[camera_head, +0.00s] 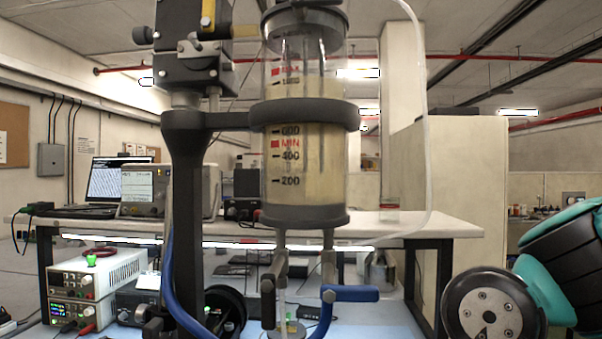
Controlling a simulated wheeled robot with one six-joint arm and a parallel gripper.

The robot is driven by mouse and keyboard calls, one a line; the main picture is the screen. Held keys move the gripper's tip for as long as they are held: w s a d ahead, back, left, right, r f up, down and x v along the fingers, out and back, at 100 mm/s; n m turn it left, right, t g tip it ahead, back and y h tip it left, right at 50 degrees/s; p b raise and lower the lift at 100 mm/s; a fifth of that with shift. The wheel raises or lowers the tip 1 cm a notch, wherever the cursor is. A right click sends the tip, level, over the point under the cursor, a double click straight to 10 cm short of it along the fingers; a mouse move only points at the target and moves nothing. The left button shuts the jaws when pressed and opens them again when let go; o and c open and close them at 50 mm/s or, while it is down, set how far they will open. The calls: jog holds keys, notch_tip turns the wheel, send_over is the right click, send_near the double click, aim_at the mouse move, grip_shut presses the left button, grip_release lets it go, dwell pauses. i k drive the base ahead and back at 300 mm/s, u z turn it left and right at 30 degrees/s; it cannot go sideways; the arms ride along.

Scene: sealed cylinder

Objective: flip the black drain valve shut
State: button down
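A clear graduated cylinder (305,160) with cloudy, pale yellowish liquid hangs upright in a dark ring clamp on a stand. Two metal drain pipes come out of its base. The left pipe carries a valve with a dark grey-black handle (268,303), which points downward along the pipe. The right pipe carries a valve with a blue handle (350,293), which points sideways to the right. Part of my teal and black arm shows at the lower right, apart from the valves. My gripper is not in view.
A dark stand post (186,200) and a blue hose rise left of the valves. A bench (440,228) with a laptop and instruments stands behind. A power supply (97,285) sits at lower left. Space between the blue handle and my arm looks open.

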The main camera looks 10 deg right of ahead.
aim_at(268, 285)
jog(key=u, duration=0.85)
jog(key=k, duration=1)
jog(key=z, duration=0.25)
